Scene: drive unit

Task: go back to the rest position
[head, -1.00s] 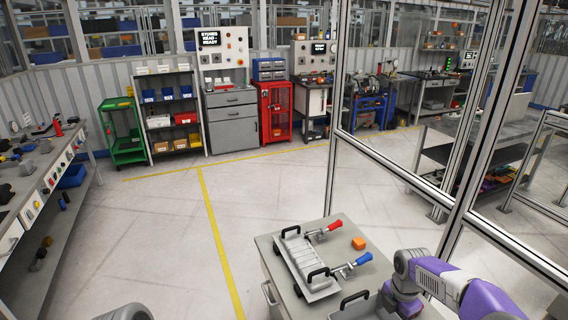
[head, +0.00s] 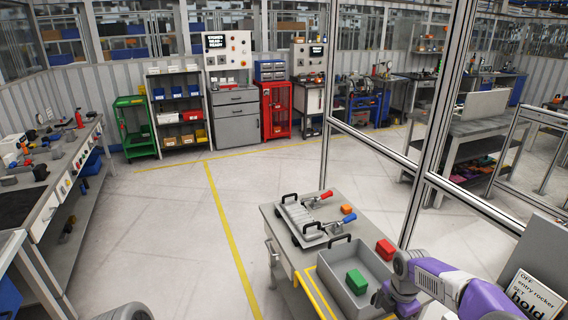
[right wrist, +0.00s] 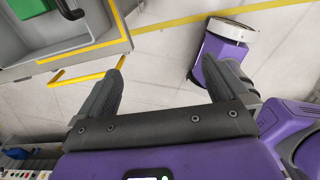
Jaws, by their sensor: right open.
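My right arm comes in from the lower right in the head view, and its gripper (head: 384,301) hangs beside the right front of the grey cart (head: 277,248). In the right wrist view the right gripper (right wrist: 174,62) has its two dark fingers wide apart. My left gripper is in neither view.
On the cart are a fixture tray with red and blue handles (head: 302,219), an orange block (head: 346,208), a red block (head: 385,249) and a grey bin (head: 335,283) holding a green block (head: 357,281). A yellow rail (head: 316,294) runs along its front. A framed partition (head: 423,130) stands right. Floor is clear left.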

